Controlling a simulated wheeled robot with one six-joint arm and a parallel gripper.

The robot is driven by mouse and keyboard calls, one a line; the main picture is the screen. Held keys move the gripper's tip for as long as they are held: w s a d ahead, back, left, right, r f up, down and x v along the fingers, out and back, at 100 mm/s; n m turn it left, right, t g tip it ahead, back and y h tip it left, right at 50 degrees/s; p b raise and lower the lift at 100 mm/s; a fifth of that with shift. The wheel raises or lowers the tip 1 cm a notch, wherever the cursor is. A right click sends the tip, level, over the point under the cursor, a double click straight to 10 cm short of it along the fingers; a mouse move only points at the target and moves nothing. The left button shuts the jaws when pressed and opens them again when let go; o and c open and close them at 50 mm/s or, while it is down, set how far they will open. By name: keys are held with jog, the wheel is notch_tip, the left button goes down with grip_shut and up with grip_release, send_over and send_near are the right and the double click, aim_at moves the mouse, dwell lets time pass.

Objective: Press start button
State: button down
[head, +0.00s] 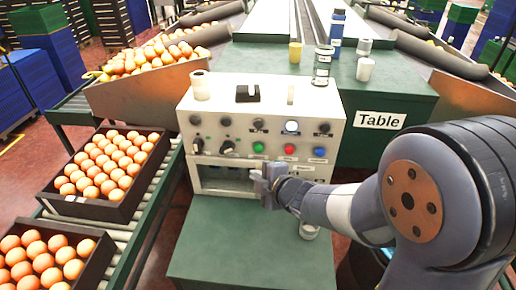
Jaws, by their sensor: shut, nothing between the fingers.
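The control box (222,112) is a pale panel with knobs and a row of coloured buttons on its front. A green button (259,147), a red button (289,149) and a blue button (319,152) sit side by side in the lower row. No label naming the start button is readable. My gripper (262,180) is shut and empty. In the picture it appears just below the green button, in front of the lower part of the box. Whether it touches the box cannot be told.
Cups, a blue bottle (337,30) and a jar (322,66) stand behind the box.

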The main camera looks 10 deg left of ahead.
jog(key=w+p, duration=0.2)
jog(key=w, duration=0.5)
jog(key=shift+a+p, duration=0.2)
jog(key=shift+p, duration=0.1)
jog(key=shift+w, duration=0.2)
dwell(1.6)
jog(key=shift+w, duration=0.25)
jog(key=shift+w+p, duration=0.35)
jog(key=shift+w, duration=0.2)
dwell(0.6)
jog(key=shift+s, duration=0.15)
dwell(0.3)
jog(key=shift+s+b, duration=0.6)
jog(key=shift+s, duration=0.2)
jog(key=shift+s, duration=0.15)
jog(key=shift+s+d+b, duration=0.15)
jog(key=shift+s+b, duration=1.05)
jog(key=shift+s, duration=1.2)
